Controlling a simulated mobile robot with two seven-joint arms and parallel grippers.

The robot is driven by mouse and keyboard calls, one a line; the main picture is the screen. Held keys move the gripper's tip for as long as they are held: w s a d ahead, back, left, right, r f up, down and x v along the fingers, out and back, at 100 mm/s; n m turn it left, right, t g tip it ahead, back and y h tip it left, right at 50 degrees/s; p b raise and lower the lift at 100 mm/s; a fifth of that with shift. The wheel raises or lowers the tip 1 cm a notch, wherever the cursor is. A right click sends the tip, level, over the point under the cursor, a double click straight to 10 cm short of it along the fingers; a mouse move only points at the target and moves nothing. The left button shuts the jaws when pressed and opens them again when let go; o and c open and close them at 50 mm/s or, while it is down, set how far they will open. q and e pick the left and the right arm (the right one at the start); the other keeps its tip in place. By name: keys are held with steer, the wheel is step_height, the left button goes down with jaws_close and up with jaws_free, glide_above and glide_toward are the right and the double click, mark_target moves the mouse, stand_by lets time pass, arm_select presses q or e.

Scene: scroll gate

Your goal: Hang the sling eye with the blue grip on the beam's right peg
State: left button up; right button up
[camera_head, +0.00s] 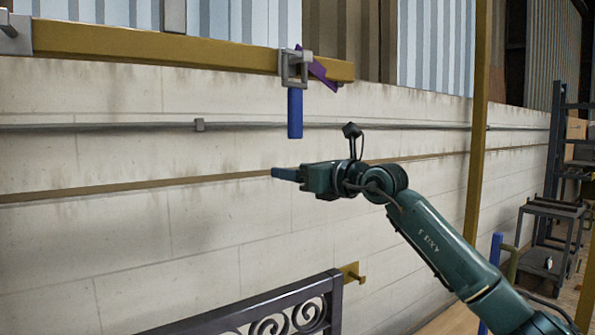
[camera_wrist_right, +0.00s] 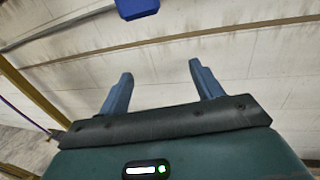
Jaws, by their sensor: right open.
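The yellow beam (camera_head: 170,51) crosses the upper left of the head view. A grey square sling eye (camera_head: 284,70) sits at the beam's right part, against its front, with the blue grip (camera_head: 295,114) hanging straight down below it. A purple strap (camera_head: 319,72) runs from behind the eye. The eye appears to be on the right peg, but the peg is mostly hidden by it. My right gripper (camera_head: 285,174) is below the blue grip, apart from it. In the right wrist view its fingers (camera_wrist_right: 160,88) are spread and empty, with the blue grip (camera_wrist_right: 137,8) beyond them. My left gripper is out of view.
A dark scroll gate (camera_head: 250,318) stands at the bottom, with a yellow bracket (camera_head: 352,273) by its top right corner. A yellow post (camera_head: 479,130) rises behind my right arm. A dark cart (camera_head: 548,240) stands far right. A pale block wall (camera_head: 130,230) is behind.

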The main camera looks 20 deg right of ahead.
arm_select(q)
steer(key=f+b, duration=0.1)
steer(key=b, duration=0.2)
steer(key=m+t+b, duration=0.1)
steer(key=b, duration=0.3)
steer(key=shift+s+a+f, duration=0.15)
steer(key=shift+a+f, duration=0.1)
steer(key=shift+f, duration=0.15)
arm_select(e)
steer(key=s+a+v, duration=0.1)
steer(key=a+v, duration=0.1)
steer(key=v, duration=0.8)
steer(key=shift+s+d, duration=0.25)
steer(key=shift+s, duration=0.15)
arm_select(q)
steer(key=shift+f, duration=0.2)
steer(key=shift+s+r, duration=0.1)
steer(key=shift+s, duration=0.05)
